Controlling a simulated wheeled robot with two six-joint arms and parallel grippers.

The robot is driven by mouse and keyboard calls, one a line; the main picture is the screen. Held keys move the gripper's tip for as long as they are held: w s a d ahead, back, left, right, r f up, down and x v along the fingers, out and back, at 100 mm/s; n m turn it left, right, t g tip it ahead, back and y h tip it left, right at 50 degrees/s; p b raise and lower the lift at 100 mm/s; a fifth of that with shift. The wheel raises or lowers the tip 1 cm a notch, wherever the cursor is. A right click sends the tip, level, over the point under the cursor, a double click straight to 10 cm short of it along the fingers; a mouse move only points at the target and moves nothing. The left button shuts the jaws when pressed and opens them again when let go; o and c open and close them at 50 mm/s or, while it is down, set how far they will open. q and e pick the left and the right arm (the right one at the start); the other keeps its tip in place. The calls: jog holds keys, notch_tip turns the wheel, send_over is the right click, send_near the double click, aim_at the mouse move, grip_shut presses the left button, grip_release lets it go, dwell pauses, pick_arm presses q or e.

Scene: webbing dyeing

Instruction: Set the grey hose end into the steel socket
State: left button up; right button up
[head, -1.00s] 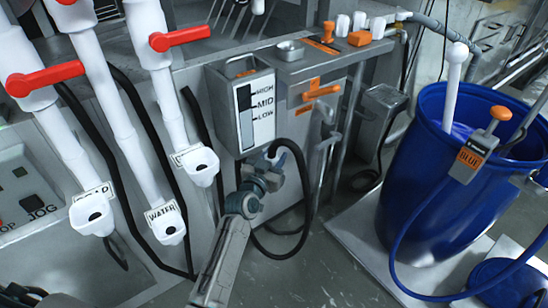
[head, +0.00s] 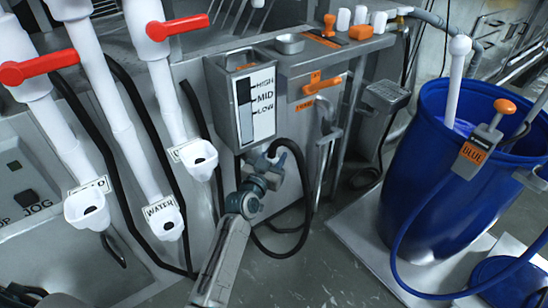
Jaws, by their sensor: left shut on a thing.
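My left gripper (head: 266,170) is low in front of the steel machine, just below the box with the HIGH, MID and LOW gauge. It is shut on the end of a black hose (head: 301,180), which arches over to the right and loops down near the floor. The grey hose end itself is mostly hidden by the jaws. I cannot tell for certain which part is the steel socket. My right gripper is not in view.
The gauge box (head: 240,100) hangs close above the gripper. White funnels (head: 87,212) stand to the left. An orange handle (head: 318,86) and a steel pipe are to the right. A blue drum (head: 430,190) stands further right. Some floor (head: 320,265) is clear.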

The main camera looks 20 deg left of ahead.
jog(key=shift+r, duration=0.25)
pick_arm(q)
jog(key=o, duration=1.2)
jog(key=shift+o, duration=0.4)
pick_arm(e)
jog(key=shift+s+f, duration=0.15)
pick_arm(q)
jog(key=shift+s+f, duration=0.1)
jog(key=shift+s, duration=0.2)
jog(key=s+a, duration=0.1)
jog(key=s, duration=0.9)
jog(key=shift+a+b, duration=0.25)
jog(key=shift+b, duration=0.15)
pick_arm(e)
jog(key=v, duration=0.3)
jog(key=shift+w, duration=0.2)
